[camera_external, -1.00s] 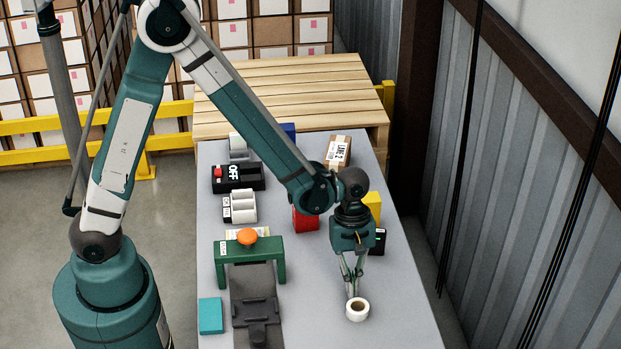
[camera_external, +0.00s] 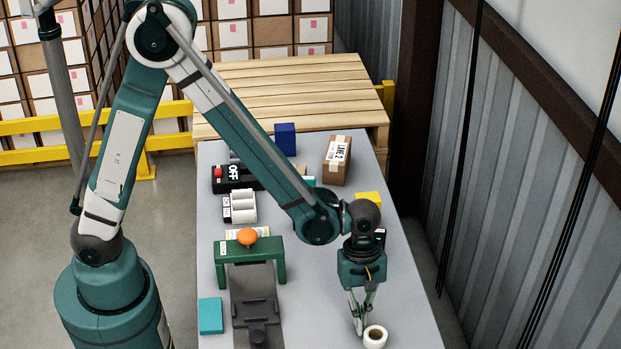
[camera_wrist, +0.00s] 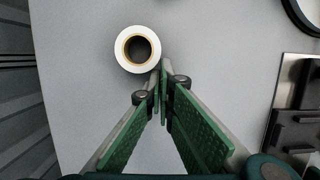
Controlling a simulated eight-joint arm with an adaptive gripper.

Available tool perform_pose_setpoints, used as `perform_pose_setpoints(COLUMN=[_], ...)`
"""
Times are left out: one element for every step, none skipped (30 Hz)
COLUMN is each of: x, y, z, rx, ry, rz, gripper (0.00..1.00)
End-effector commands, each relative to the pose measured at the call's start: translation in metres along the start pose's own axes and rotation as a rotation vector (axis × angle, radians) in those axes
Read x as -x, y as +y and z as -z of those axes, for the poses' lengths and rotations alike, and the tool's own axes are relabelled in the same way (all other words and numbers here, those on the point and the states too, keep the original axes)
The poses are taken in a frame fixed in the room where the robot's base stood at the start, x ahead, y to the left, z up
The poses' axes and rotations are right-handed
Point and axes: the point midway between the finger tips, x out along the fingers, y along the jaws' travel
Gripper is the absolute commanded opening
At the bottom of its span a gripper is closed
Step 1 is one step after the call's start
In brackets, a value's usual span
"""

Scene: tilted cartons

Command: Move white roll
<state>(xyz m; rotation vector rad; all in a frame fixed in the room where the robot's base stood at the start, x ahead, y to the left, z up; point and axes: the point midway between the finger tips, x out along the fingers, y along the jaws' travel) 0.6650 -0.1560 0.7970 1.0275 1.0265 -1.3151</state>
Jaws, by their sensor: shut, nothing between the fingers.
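The white roll (camera_external: 374,344) stands on end on the grey table near its front right, with its brown-lined hole facing up. In the wrist view the white roll (camera_wrist: 120,49) is at the upper middle. My gripper (camera_external: 360,329) is low at the roll's left side in the external view. In the wrist view my gripper (camera_wrist: 162,76) has its fingertips together at the roll's lower right edge, outside the ring. The fingers are shut with nothing between them. Whether they touch the roll is not clear.
A green stand with an orange button (camera_external: 248,237) is left of my gripper, behind a dark fixture (camera_external: 256,312). A teal block (camera_external: 210,316) lies beside it. A yellow block (camera_external: 368,199) and a brown carton (camera_external: 337,160) are farther back. Table surface around the roll is bare.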

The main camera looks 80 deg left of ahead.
Motion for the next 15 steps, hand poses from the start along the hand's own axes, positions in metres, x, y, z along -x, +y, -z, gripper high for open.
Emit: perform_pose_setpoints(x=[0.0000,0.0000,0.0001,0.0001,0.0001,0.0001,0.0001,0.0001,0.0001,0.0001,0.0001,0.0003,0.0004,0.0005,0.0008], y=[0.0000,0.0000,0.0000,0.0000,0.0000,0.0000,0.0000,-0.0001,-0.0001,-0.0001,-0.0001,-0.0001,-0.0001,0.0000,-0.0001], z=[-0.0003,-0.0002,-0.0001,0.0000,0.0000,0.0001,0.0001,0.0001,0.0002,0.0003,0.0006,0.0010,0.0016,0.0023,0.0035], rx=[0.000,0.000,0.000,0.000,0.000,0.000,0.000,0.000,0.000,0.000,0.000,0.001,0.001,0.001,0.001], ry=[0.000,0.000,0.000,0.000,0.000,0.000,0.000,0.000,0.000,0.000,0.000,0.000,0.000,0.000,0.000], rz=[0.000,0.000,0.000,0.000,0.000,0.000,0.000,0.000,0.000,0.000,0.000,0.000,0.000,0.000,0.000], gripper=[0.00,0.00,0.00,0.00,0.00,0.00,0.00,0.00,0.00,0.00,0.00,0.00,0.00,0.00,0.00])
